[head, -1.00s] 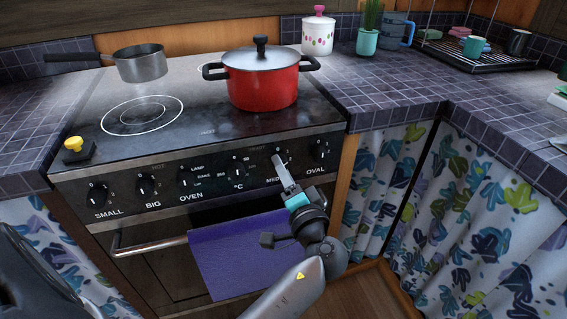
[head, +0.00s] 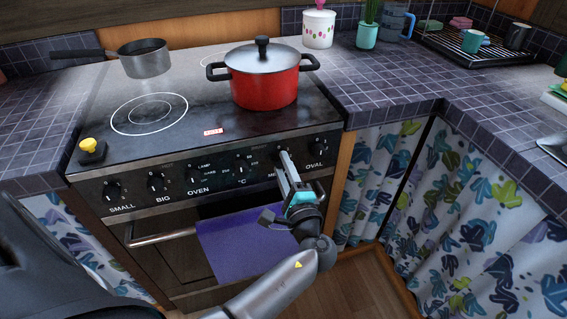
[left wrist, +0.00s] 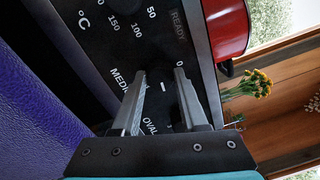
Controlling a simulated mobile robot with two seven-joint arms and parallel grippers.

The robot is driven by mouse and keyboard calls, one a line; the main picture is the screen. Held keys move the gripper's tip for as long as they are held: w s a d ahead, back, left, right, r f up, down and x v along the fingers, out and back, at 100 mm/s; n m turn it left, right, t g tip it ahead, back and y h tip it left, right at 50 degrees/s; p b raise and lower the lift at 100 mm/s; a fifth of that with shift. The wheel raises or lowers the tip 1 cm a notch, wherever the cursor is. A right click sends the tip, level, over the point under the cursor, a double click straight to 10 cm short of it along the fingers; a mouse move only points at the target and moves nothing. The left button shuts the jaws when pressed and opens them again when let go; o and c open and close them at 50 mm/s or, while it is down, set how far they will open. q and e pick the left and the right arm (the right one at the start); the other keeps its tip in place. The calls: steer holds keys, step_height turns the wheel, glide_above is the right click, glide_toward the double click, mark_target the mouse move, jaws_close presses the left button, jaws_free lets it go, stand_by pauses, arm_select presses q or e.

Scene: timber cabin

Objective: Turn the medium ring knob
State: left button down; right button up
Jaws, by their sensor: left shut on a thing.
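The medium ring knob (left wrist: 164,88) sits on the black front panel of the stove, between the temperature knob and the OVAL knob (head: 317,158). My left gripper (head: 286,164) reaches up to it from below and hides most of it in the head view. In the left wrist view its two fingers (left wrist: 160,90) stand either side of the knob, and a white pointer mark shows between them. The gripper is shut on the knob. The printed MEDIUM label (left wrist: 122,80) is partly covered by a finger. My right gripper is not in view.
A red pot (head: 263,82) with a lid stands on the hob above the knob. A grey saucepan (head: 145,59) is at the back left. A purple towel (head: 240,245) hangs below on the oven rail.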

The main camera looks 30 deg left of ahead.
arm_select(q)
steer(key=shift+w+r+m, duration=0.1)
steer(key=shift+r+m, duration=0.05)
steer(key=shift+m, duration=0.25)
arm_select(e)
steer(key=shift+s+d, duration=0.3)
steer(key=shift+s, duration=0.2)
arm_select(q)
steer(key=shift+c, duration=2.2)
jaws_free()
